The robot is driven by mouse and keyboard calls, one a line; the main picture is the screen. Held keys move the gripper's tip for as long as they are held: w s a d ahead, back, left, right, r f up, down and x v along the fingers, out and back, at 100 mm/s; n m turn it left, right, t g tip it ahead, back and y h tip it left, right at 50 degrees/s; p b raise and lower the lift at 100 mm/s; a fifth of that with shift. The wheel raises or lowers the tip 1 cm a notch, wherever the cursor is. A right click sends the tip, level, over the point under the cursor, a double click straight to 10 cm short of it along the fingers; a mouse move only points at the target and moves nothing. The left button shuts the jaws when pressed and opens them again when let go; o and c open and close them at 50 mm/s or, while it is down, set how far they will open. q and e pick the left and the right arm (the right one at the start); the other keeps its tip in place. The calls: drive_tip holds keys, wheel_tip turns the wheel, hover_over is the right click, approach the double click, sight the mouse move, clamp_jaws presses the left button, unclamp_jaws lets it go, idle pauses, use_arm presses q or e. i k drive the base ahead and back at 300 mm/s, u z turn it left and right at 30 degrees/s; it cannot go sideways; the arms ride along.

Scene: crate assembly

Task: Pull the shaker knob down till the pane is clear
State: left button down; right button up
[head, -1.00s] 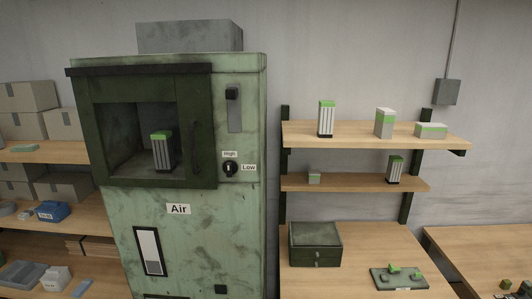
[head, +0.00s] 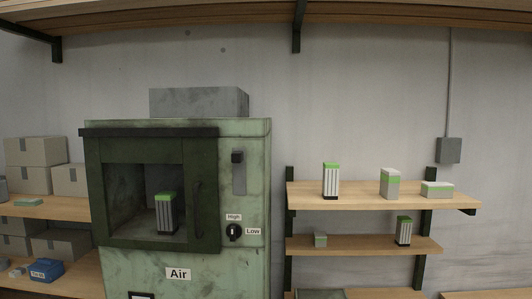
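The green cabinet (head: 250,262) labelled "Air" stands left of centre in the head view. Its window pane (head: 140,190) sits in a dark green door frame with a handle (head: 199,200). Behind it stands a striped canister with a green top (head: 166,213). A black slider knob (head: 237,157) is at the top of a grey vertical slot (head: 239,180) on the right panel. Below it is a black rotary knob (head: 234,233) between "High" and "Low" labels. Neither of my grippers is in view.
Wall shelves (head: 380,198) on the right hold green-and-white canisters and boxes. Cardboard boxes (head: 36,151) and a blue bin (head: 46,270) are on shelves at the left. An overhead shelf (head: 200,14) crosses the top. A grey box (head: 199,102) sits on the cabinet.

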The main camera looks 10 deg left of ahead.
sight(237, 157)
drive_tip(key=z, duration=0.75)
drive_tip(key=i, duration=0.6)
drive_tip(key=u, duration=1.5)
